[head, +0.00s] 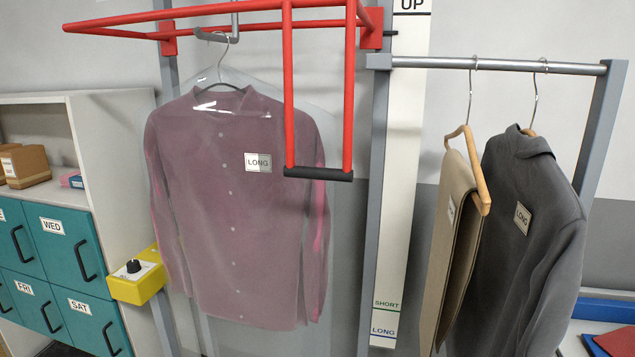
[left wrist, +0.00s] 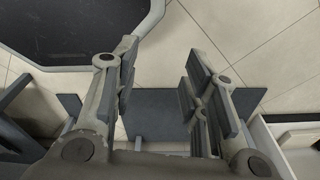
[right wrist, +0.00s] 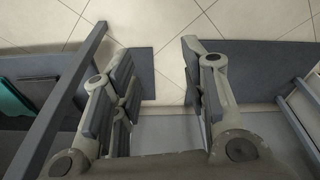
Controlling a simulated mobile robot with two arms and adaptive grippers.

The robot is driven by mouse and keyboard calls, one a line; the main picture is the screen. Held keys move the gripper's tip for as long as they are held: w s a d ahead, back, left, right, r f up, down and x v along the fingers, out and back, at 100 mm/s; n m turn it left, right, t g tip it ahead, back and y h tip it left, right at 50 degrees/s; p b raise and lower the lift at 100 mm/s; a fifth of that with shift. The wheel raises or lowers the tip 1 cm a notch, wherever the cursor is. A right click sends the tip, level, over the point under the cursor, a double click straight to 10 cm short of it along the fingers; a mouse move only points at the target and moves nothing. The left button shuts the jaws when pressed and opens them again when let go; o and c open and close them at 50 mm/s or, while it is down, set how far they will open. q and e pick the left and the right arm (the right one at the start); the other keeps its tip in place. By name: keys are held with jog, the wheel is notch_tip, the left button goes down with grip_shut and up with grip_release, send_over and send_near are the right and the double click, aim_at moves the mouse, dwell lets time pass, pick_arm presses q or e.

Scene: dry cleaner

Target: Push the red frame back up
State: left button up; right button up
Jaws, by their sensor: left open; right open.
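The red frame (head: 288,90) shows across the top of the head view. Its upper bars reach left and right, and two bars hang down to a black handle (head: 318,174). The handle is in front of the right side of a mauve shirt (head: 230,200) in a clear cover, tagged LONG. The shirt hangs from a grey hook by the frame. My left gripper (left wrist: 158,90) is open and empty in the left wrist view, above the floor. My right gripper (right wrist: 160,85) is open and empty in the right wrist view. Neither gripper is in the head view.
A height scale (head: 403,120) reads UP at its top, SHORT and LONG low down. A rail (head: 500,65) at right holds beige trousers (head: 450,230) and a dark jacket (head: 530,230). A yellow control box (head: 137,277) and teal lockers (head: 60,245) stand at left.

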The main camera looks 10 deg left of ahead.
pick_arm(q)
jog(key=w+f+b, duration=0.1)
jog(key=w+b, duration=0.1)
jog(key=w, duration=0.1)
pick_arm(e)
jog(key=s+d+f+g+b, duration=0.1)
jog(key=s+f+b, duration=0.2)
jog(key=s+f, duration=0.6)
jog(key=s+d+f+b, duration=0.2)
jog(key=s+f+b, duration=0.3)
jog(key=f, duration=0.7)
pick_arm(q)
jog(key=n+t+h+p, duration=0.2)
jog(key=n+t+h, duration=0.8)
jog(key=t+h, duration=0.35)
send_near(310, 174)
jog(key=w, duration=0.1)
jog(key=shift+g+h, duration=0.25)
jog(key=shift+g, duration=0.2)
jog(key=p+x, duration=0.4)
jog(key=x, duration=0.6)
jog(key=shift+s+r+p, duration=0.15)
jog(key=shift+p, duration=0.2)
jog(key=shift+w+d, duration=0.3)
jog(key=shift+d, duration=0.1)
pick_arm(e)
jog(key=r, duration=0.5)
jog(key=shift+s+a+r, duration=0.15)
jog(key=shift+s, duration=0.25)
